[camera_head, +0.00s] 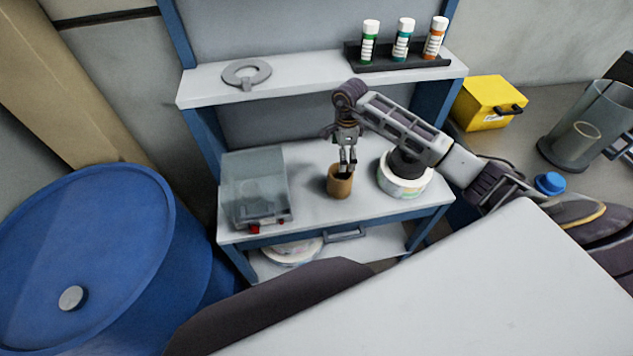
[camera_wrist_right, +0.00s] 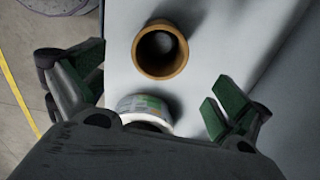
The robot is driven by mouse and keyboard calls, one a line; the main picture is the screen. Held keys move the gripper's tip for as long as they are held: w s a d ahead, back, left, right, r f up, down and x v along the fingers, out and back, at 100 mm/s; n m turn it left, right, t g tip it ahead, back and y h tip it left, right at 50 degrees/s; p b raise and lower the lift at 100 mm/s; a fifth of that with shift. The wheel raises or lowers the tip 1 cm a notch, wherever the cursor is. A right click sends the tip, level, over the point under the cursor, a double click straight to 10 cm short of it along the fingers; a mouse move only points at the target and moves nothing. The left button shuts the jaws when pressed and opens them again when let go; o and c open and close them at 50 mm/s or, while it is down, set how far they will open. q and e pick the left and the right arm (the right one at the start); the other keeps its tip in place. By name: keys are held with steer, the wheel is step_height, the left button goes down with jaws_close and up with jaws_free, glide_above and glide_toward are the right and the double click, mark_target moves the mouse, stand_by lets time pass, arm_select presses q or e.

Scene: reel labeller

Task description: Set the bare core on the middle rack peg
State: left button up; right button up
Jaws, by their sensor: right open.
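The bare core (camera_head: 340,186), a short brown tube, stands upright on the bench's white top. My right gripper (camera_head: 348,166) points down just above the core, its fingers over the core's open top. In the right wrist view the same core (camera_wrist_right: 159,73) shows its open end beyond the fingertips. The right gripper (camera_wrist_right: 157,88) is open there, with nothing between its green-padded fingers. I cannot make out a rack or its middle peg in either view. My left gripper is not in view.
A label reel (camera_head: 405,187) lies right of the core, partly behind my right arm. A clear-covered box (camera_head: 253,185) stands to the left. Above, a shelf (camera_head: 310,75) holds a grey ring (camera_head: 235,78) and three bottles in a black tray (camera_head: 385,66). A blue drum (camera_head: 100,240) is at left.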

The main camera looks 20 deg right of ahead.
steer(key=s+a+n, duration=0.3)
steer(key=a+n, duration=0.3)
steer(key=n, duration=0.4)
steer(key=s+a+f+n, duration=0.1)
steer(key=s+a+n, duration=0.3)
steer(key=n, duration=0.7)
steer(key=a, duration=0.2)
steer(key=shift+a+f, duration=0.15)
steer(key=shift+a, duration=0.15)
stand_by(1.2)
steer(key=shift+w, duration=0.1)
stand_by(0.7)
stand_by(0.6)
